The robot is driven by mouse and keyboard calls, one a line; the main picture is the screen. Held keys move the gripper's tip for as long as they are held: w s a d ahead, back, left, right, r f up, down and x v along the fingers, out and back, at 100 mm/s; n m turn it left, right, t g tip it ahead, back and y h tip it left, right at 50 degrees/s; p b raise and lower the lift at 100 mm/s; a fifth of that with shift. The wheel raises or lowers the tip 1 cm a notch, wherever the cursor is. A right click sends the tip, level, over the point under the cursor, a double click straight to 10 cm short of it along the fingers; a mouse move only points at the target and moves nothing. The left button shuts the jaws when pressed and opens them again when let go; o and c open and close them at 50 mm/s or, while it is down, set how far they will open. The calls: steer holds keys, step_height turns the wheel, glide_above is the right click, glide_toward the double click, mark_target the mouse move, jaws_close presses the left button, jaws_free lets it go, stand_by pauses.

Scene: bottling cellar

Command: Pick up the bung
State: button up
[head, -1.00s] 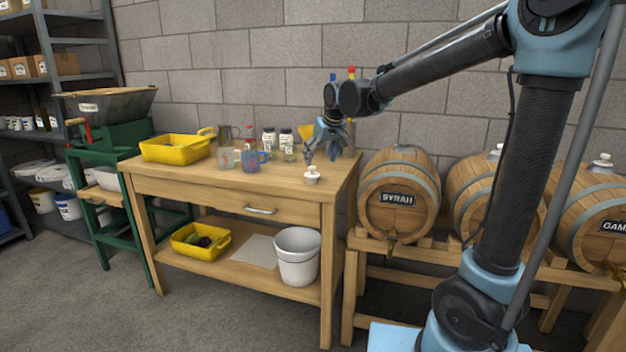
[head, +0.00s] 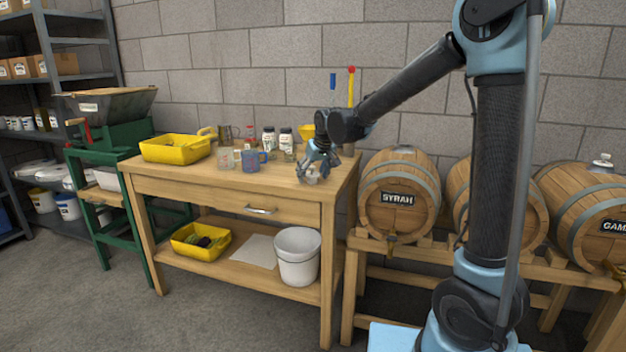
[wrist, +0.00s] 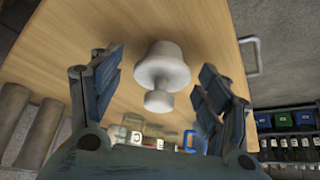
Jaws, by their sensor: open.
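The bung (wrist: 163,68) is a pale, whitish stopper with a wide body and a smaller knob. It stands on the wooden workbench (head: 240,187), near the right end of the top. My gripper (head: 312,174) is low over the bench at the bung. In the wrist view my gripper (wrist: 158,90) is open, with one finger on each side of the bung and a gap to both. In the head view the fingers largely hide the bung.
Jars and mugs, including a blue mug (head: 250,159), stand behind and left of my gripper. A yellow tub (head: 178,150) is at the bench's left. Barrels, one labelled Syrah (head: 398,199), rest on a rack to the right. The bench's front middle is clear.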

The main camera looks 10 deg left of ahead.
steer(key=shift+f, duration=0.15)
steer(key=c, duration=1.2)
steer(key=shift+o, duration=0.2)
